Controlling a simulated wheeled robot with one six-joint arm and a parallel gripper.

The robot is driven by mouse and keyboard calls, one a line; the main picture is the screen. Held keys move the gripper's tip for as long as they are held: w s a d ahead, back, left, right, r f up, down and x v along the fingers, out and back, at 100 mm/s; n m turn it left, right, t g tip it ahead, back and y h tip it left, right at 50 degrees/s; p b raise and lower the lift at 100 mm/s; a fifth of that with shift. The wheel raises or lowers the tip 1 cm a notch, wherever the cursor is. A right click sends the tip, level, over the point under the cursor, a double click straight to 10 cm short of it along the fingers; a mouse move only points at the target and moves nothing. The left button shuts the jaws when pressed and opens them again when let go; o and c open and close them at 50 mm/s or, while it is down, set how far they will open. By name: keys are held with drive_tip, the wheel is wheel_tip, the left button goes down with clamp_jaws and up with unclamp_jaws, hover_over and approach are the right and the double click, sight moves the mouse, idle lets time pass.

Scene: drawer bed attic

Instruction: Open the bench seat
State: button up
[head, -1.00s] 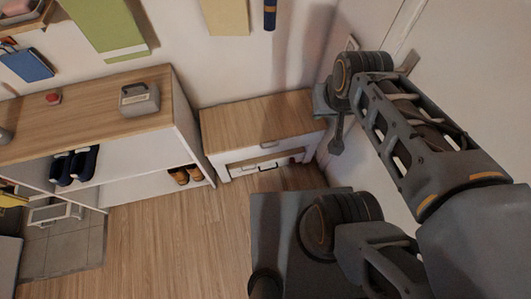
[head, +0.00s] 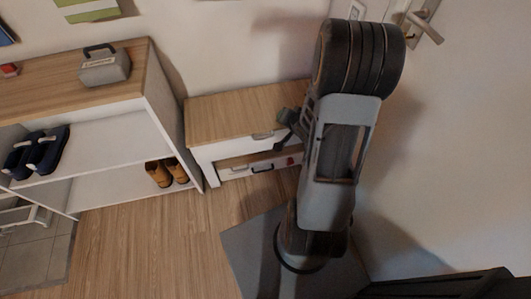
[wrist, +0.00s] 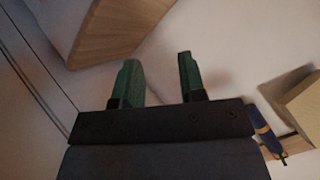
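The bench (head: 205,162) stands against the wall in the head view, white with a wooden seat (head: 230,112). The seat is down and has a small grey handle (head: 263,135) at its front edge. My gripper (head: 287,122) is at the right end of the seat, close to the handle; my arm hides the bench's right end. Whether it touches the seat cannot be told. In the wrist view my gripper (wrist: 157,75) shows two green fingers spread apart with nothing between them. A wooden panel with a white side (wrist: 120,28) lies beyond them; I cannot tell whether it is the seat.
A dark handle and a small red item (head: 290,161) show in the opening below the seat. Left of the bench stands a shoe shelf (head: 165,115) with a grey box (head: 104,68) on top. A door handle (head: 425,25) is at upper right. Wood floor in front is clear.

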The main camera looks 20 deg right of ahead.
drive_tip(key=s+a+f+m+t+y+b, duration=0.15)
drive_tip(key=f+m+b, duration=0.3)
drive_tip(key=f, duration=0.45)
drive_tip(key=s+f+m+t+y+b, duration=0.3)
drive_tip(key=f+b, duration=0.2)
drive_tip(key=f, duration=0.4)
drive_tip(key=r+b+x, duration=0.1)
drive_tip(key=b+x, duration=0.2)
drive_tip(key=x, duration=1)
drive_tip(key=shift+w+t+h, duration=0.25)
drive_tip(key=shift+t+h, duration=0.1)
drive_tip(key=shift+d, duration=0.1)
drive_tip(key=shift+c, duration=0.5)
clamp_jaws()
